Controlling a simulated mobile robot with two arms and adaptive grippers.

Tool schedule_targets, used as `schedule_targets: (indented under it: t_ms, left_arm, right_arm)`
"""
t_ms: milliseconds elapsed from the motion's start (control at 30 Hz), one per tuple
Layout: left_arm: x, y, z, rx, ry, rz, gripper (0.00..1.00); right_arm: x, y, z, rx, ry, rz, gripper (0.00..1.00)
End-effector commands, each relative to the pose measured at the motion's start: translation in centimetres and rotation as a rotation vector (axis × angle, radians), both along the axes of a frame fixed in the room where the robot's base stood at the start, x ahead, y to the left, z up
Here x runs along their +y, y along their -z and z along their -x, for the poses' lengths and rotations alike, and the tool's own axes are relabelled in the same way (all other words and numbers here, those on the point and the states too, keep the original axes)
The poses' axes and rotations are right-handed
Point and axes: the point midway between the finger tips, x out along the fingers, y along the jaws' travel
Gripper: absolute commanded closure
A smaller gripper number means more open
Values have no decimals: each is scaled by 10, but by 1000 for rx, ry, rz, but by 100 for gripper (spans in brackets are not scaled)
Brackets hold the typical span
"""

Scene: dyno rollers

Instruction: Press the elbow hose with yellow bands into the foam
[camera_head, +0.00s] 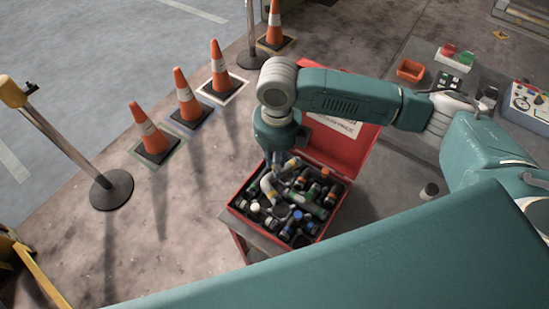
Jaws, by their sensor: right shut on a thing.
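My right gripper (277,163) points down into the open red case (235,205), at the case's back left part. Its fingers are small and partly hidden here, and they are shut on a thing. A pale grey bent hose (268,187) lies right below the fingertips and looks like the elbow hose. Its yellow bands are too small to make out surely, and I cannot tell whether it sits in the foam or above it. The dark foam is mostly covered by other fittings. My left gripper is out of view.
Several hoses and fittings, some with blue, white or orange ends, crowd the case. The raised red lid (348,145) stands behind my right wrist. Orange cones (185,98) and a barrier post (111,188) stand left. A grey bench with an orange bin (410,70) is at right.

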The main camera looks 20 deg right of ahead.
Motion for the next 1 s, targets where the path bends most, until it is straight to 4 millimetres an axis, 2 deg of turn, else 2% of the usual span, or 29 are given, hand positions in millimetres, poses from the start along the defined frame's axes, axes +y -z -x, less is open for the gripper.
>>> schedule_targets:
  t_ms: [100,300,467,1000]
  left_arm:
    - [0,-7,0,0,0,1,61]
    - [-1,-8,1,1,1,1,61]
    - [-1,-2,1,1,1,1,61]
    - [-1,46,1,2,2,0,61]
  right_arm:
    - [2,3,-2,-2,-204,5,100]
    - [3,9,-4,-5,-373,8,100]
    - [3,17,-4,-6,-390,9,100]
    - [3,63,-4,-7,-387,10,100]
